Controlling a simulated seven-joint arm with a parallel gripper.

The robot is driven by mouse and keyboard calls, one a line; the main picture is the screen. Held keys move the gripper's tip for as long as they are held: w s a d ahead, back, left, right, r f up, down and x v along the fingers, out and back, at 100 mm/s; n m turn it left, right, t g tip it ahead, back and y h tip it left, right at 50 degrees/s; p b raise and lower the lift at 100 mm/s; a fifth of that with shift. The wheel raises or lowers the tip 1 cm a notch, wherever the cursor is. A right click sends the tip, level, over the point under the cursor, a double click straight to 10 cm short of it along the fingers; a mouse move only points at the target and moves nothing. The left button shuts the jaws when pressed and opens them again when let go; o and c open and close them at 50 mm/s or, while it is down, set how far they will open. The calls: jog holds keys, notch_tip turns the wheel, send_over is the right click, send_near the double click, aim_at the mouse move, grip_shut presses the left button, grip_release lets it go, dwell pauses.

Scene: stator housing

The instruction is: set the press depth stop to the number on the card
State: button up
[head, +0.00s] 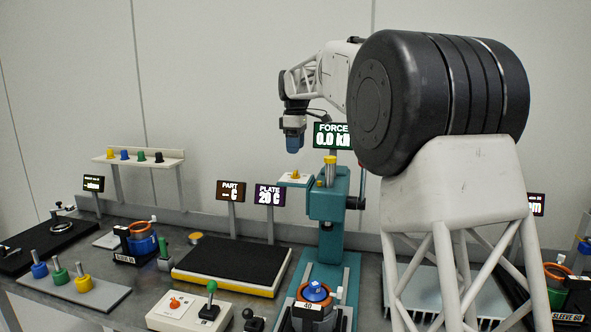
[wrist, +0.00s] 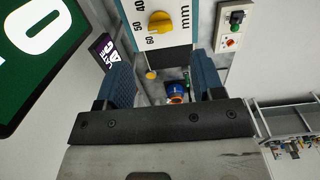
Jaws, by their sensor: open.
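The depth stop is a yellow knob (head: 295,175) on a small white panel beside the top of the teal press (head: 327,205). In the wrist view the knob (wrist: 160,22) sits on a white dial plate (wrist: 178,38) marked mm, with 40, 50 and 60 readable; its exact setting is unclear. A small white card (head: 307,306) on the part under the press appears to read 40, though its second digit is blurred. My gripper (head: 293,146) hangs above the knob, apart from it. In the wrist view its blue fingers (wrist: 163,80) are open and empty.
A green force display (head: 331,135) stands close behind my gripper, reading 0.0; it looms large in the wrist view (wrist: 40,45). PART (head: 230,191) and PLATE (head: 269,196) signs stand left of the press. A black pad (head: 232,258) and lever box (head: 190,311) lie lower left.

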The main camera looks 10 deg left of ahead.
aim_at(295, 171)
jog(key=shift+f, duration=0.2)
jog(key=shift+f, duration=3.75)
jog(key=shift+c, duration=0.3)
jog(key=c, duration=0.9)
